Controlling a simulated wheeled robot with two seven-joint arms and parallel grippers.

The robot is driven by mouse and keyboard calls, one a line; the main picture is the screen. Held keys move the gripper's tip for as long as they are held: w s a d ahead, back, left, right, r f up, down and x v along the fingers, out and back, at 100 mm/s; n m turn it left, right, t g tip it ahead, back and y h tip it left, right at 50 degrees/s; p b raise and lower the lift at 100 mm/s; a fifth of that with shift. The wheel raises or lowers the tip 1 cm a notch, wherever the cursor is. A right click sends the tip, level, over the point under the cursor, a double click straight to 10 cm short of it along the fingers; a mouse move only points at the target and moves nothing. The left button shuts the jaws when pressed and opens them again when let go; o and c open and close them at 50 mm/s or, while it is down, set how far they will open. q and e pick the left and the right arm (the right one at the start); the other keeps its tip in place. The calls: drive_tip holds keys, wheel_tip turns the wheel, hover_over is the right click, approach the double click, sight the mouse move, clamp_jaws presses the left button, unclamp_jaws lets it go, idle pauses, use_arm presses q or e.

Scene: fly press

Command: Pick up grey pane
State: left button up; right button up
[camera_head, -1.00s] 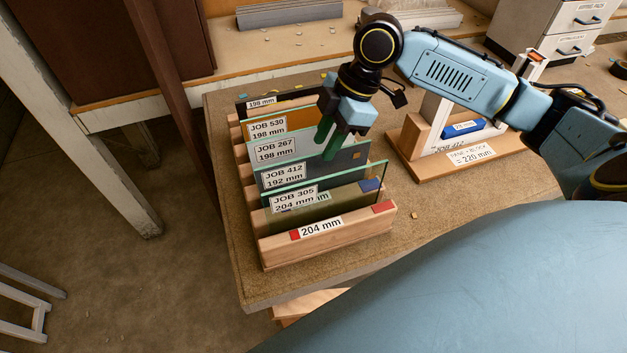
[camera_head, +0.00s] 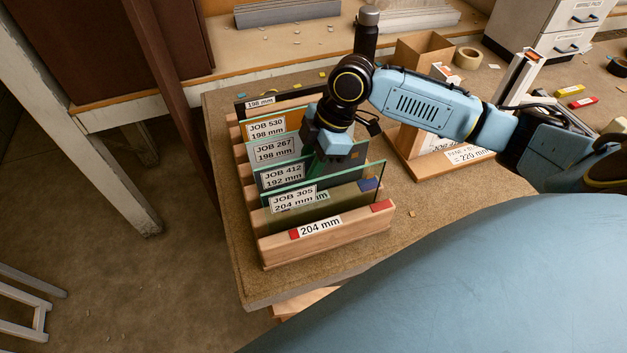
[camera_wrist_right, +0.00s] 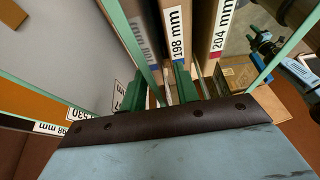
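Several panes stand upright and parallel in a slotted wooden rack. The pale grey pane (camera_head: 293,147) labelled JOB 267, 198 mm, is in its middle; its grey face also shows at left in the right wrist view (camera_wrist_right: 65,38). My right gripper (camera_head: 318,166) points down among the panes, its green fingertips partly hidden behind the front panes. In the wrist view the green fingers (camera_wrist_right: 163,93) stand apart, with a glass edge running between them. I cannot tell whether they touch it, or which pane it belongs to.
The JOB 530 pane (camera_head: 290,118) is orange and stands behind. The JOB 412 and JOB 305 panes stand close in front. The rack's front block (camera_head: 345,230) reads 204 mm.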

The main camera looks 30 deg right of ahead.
drive_tip(key=shift+f+p, duration=0.25)
drive_tip(key=shift+p, duration=0.05)
idle(0.4)
drive_tip(key=shift+c, duration=0.4)
clamp_jaws()
drive_tip(key=shift+r, duration=0.1)
idle(0.7)
